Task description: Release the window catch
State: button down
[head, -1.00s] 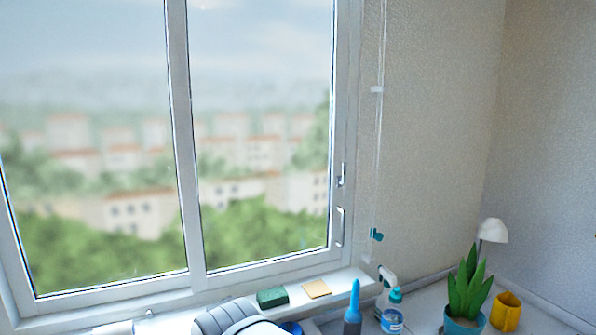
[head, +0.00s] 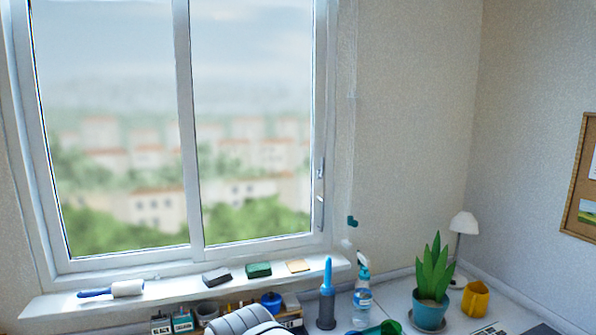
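The window (head: 188,120) has two panes in a white frame, and it looks closed. On the right side of its frame, a small grey metal catch (head: 321,172) sits above a slim upright handle (head: 320,208). They are small in the picture, so I cannot tell how the catch is set. Nothing touches them. A grey and white rounded part at the bottom edge looks like my own arm. My gripper is not in view.
The sill (head: 60,304) holds a paint roller (head: 115,290), a dark block (head: 217,276), a green sponge (head: 258,270) and a tan pad (head: 298,266).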

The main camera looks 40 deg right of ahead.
aim_at(319, 173)
jog(key=u, duration=0.05)
jog(key=k, duration=0.8)
jog(key=z, duration=1.25)
jog(key=i, duration=1.65)
jog(key=z, duration=0.1)
